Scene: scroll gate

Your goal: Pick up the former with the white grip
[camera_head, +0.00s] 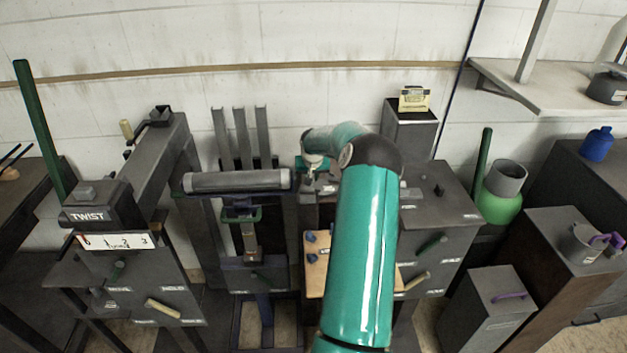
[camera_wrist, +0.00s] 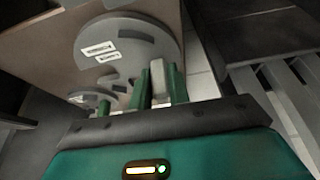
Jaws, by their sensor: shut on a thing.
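In the wrist view, the green fingers of my gripper (camera_wrist: 158,84) are shut on a pale, whitish grip (camera_wrist: 158,76) that stands between them. A grey round former (camera_wrist: 150,45) with two white-outlined rectangular marks lies just behind the fingers, against a tan panel. The grip appears to belong to this former, but the joint between them is hidden by the fingers. A second, smaller-looking grey disc (camera_wrist: 92,98) shows at the lower left of the fingers. In the head view my teal arm covers much of the work spot, and the held former cannot be made out.
In the head view, a tan board (camera_head: 316,262) with blue knobs stands partly behind my arm. A grey roller (camera_head: 236,181) lies to its left. A bench marked TWIST (camera_head: 100,208) is at far left. A green pot (camera_head: 501,192) and dark cabinets (camera_head: 490,305) stand at right.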

